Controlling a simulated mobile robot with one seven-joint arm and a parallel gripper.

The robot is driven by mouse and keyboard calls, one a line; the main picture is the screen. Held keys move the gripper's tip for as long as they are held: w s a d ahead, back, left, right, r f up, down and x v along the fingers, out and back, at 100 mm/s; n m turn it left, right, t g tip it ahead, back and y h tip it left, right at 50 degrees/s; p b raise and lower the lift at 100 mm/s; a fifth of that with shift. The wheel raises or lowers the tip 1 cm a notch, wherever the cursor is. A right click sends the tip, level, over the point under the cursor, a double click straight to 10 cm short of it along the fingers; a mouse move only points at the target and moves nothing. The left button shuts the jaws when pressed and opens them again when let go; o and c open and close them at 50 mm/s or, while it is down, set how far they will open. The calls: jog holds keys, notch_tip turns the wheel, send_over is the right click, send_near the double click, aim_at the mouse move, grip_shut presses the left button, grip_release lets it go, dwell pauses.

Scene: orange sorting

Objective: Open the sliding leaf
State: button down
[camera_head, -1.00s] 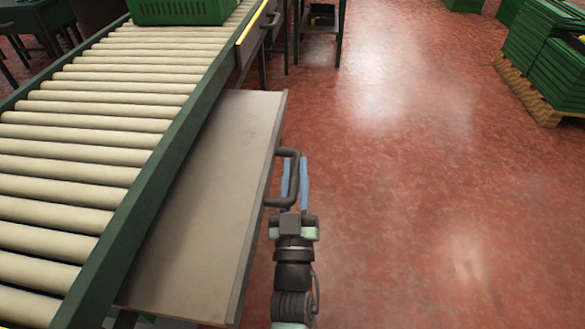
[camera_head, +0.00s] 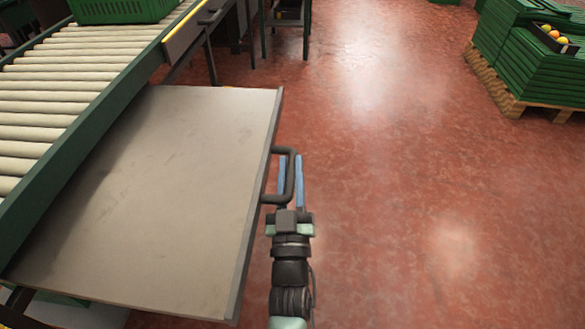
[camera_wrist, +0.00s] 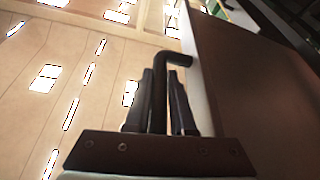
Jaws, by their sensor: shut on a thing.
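The sliding leaf (camera_head: 160,200) is a flat grey-beige panel that sticks out to the right from under the roller conveyor in the head view. A dark bar handle (camera_head: 291,165) is fixed to its right edge. My gripper (camera_head: 291,182) is shut on this handle, with one blue finger on each side of the bar. In the wrist view, the handle (camera_wrist: 174,58) runs down between my two dark fingers (camera_wrist: 160,100), and the leaf's edge face (camera_wrist: 260,80) is on the right. The leaf's left part is hidden under the conveyor.
The roller conveyor (camera_head: 50,118) runs along the left, with a green crate (camera_head: 120,10) on it at the back. Stacked green crates (camera_head: 535,65) stand on a wooden pallet (camera_head: 510,97) at the right. The red floor (camera_head: 400,200) between is clear.

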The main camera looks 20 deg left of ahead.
jog(key=c, duration=0.8)
grip_release()
jog(key=shift+o, duration=0.2)
jog(key=p+v, duration=0.3)
jog(key=v, duration=1)
jog(key=shift+p, duration=0.4)
jog(key=shift+a, duration=0.1)
